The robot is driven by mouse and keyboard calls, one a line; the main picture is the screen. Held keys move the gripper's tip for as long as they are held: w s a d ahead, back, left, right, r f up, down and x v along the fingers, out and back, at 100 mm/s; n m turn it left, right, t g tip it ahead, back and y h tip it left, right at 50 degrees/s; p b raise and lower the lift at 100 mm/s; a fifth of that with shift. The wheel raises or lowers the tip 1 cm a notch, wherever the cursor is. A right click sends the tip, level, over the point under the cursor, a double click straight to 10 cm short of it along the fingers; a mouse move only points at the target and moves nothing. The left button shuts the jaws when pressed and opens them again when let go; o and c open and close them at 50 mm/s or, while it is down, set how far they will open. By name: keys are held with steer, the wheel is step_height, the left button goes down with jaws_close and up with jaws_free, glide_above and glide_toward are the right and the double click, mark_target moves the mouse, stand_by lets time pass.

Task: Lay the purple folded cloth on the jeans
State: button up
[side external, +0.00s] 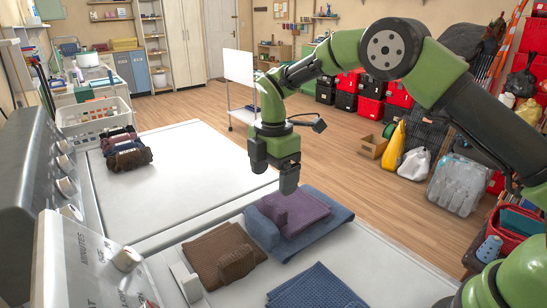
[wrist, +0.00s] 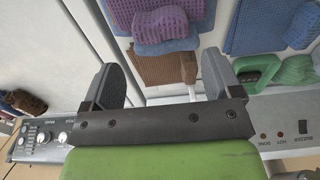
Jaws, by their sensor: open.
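The purple folded cloth (side external: 303,209) lies on top of a larger blue folded cloth (side external: 335,222), which looks like the jeans, on the white machine top. Blue shows along its right and front sides. My gripper (side external: 274,180) is open and empty, above and a little left of the cloth. In the wrist view its fingers (wrist: 163,75) stand apart with a brown cloth beyond them.
A brown cloth (side external: 215,250) lies nearer the control panel. A blue waffle cloth (side external: 318,290) lies in front. Rolled towels (side external: 126,152) lie on the left machine top, otherwise mostly clear.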

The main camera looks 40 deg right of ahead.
steer(key=shift+r, duration=2.25)
steer(key=s+d+r+m+t+y, duration=0.1)
steer(key=s+d+r+m+t, duration=0.15)
steer(key=s+r+m, duration=1)
steer(key=s+m+t+y, duration=0.1)
steer(key=s+m+t, duration=0.3)
steer(key=s+m, duration=0.5)
steer(key=s, duration=0.5)
steer(key=shift+d+r+t, duration=0.35)
steer(key=shift+r, duration=0.05)
